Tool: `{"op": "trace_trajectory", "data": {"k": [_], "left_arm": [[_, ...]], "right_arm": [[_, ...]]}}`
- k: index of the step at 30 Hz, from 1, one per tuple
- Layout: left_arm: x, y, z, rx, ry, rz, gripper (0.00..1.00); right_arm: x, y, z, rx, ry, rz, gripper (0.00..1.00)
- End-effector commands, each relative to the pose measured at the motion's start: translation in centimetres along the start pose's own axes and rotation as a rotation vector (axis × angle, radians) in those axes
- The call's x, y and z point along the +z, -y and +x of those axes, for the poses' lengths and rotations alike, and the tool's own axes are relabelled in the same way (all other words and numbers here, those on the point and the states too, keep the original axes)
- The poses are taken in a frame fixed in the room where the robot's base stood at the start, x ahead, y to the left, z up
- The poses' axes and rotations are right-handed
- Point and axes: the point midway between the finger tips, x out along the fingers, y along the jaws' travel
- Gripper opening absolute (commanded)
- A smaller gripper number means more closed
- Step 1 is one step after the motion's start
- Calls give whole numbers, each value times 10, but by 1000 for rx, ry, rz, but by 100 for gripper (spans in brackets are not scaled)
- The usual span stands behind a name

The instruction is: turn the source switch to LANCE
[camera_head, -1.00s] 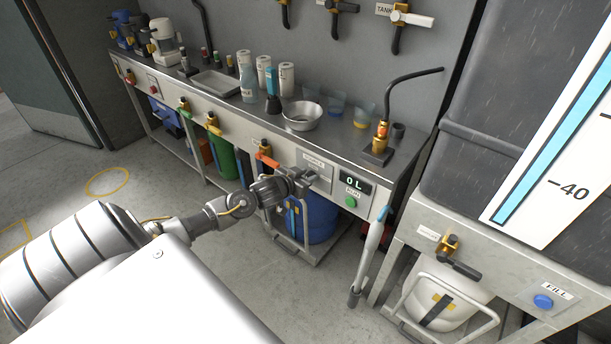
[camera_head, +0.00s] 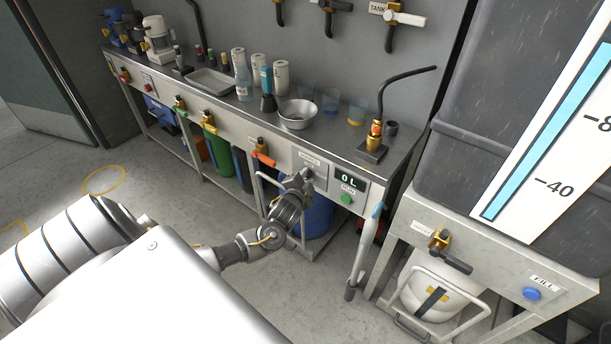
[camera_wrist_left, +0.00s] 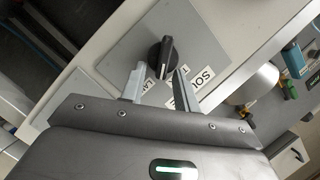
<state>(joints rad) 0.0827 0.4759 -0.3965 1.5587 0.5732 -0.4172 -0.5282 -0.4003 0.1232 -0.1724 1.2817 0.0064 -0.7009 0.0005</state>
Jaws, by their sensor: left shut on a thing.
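The source switch is a black knob (camera_wrist_left: 160,58) with a white mark, on a grey plate (camera_wrist_left: 205,30) in the left wrist view. Its white mark points toward my gripper's side. Labels beside it are partly hidden; one begins "LA" (camera_wrist_left: 152,84), another "SOU" (camera_wrist_left: 203,79). My left gripper (camera_wrist_left: 157,80) has one finger on each side of the knob and is shut on it. In the head view my left gripper (camera_head: 306,176) is at the front panel of the bench, hiding the knob. My right gripper does not show.
Right of the switch are a display reading "0 L" (camera_head: 349,181) and a green RUN button (camera_head: 346,198). An orange-handled valve (camera_head: 262,153) is close on the left. A white wand (camera_head: 362,250) hangs at the bench's right end. A blue drum (camera_head: 318,218) stands below.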

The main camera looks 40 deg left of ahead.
Motion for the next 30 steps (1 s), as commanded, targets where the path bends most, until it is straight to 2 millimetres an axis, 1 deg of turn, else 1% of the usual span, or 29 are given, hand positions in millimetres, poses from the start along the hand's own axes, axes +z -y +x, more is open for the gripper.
{"op": "trace_trajectory", "data": {"k": [6, 13, 19, 30], "left_arm": [[1, -4, 0, -52, 3, 133, 8], [2, -7, 0, -88, 2, 220, 8], [2, -8, 0, -102, 1, 252, 8], [2, -8, 0, -104, 1, 257, 8]], "right_arm": [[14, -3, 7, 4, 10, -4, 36], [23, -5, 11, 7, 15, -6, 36], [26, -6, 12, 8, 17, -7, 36], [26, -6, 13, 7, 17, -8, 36]]}}
